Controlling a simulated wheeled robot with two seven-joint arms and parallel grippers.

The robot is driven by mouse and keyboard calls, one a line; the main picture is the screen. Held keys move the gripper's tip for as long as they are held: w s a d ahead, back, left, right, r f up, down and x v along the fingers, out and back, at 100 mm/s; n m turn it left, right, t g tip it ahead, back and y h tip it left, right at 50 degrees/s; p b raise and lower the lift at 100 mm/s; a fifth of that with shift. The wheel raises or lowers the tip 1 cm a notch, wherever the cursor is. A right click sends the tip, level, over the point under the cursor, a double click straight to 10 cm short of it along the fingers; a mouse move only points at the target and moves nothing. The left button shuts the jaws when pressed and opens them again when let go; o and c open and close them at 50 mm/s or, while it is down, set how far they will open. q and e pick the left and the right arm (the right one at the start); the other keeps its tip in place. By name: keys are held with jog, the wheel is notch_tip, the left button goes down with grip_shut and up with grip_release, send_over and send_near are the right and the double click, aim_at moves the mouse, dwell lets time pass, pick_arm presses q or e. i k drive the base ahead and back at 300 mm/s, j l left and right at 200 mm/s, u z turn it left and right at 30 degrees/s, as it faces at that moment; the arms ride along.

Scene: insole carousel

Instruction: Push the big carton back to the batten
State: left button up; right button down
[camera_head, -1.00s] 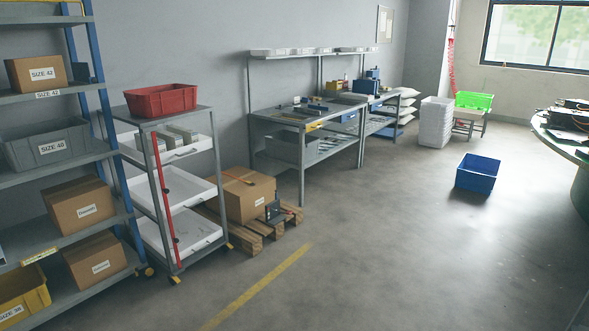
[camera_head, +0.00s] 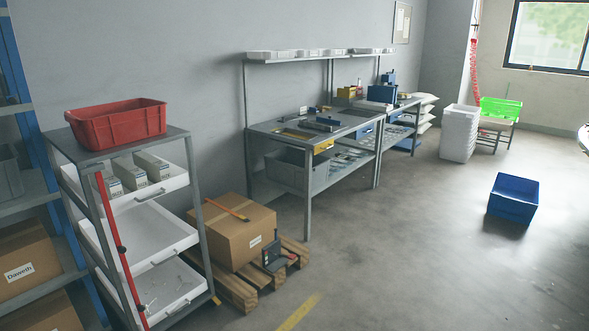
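A big brown carton (camera_head: 231,236) sits on a low wooden pallet (camera_head: 238,291) on the floor, between the trolley and the workbench. An orange-handled tool (camera_head: 227,209) lies on the carton's top. A small dark device (camera_head: 274,255) stands at the carton's front right corner on the pallet. I cannot make out a batten; the carton hides the back of the pallet. Neither of my grippers is in view.
A trolley (camera_head: 190,139) with a red bin (camera_head: 118,123) and white trays stands left of the pallet. A workbench (camera_head: 262,129) stands behind it to the right. A blue crate (camera_head: 513,197) lies on the open floor at right, and a shelf (camera_head: 41,187) at far left.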

aim_at(233, 242)
jog(key=i, duration=1.75)
jog(key=i+l+u, duration=0.15)
jog(key=i+u, duration=0.25)
jog(key=i, duration=0.2)
jog(key=i+l+u, duration=0.3)
jog(key=i+u, duration=0.15)
jog(key=i, duration=0.15)
jog(key=i+l+u, duration=0.85)
jog(key=l, duration=0.35)
jog(key=i, duration=0.05)
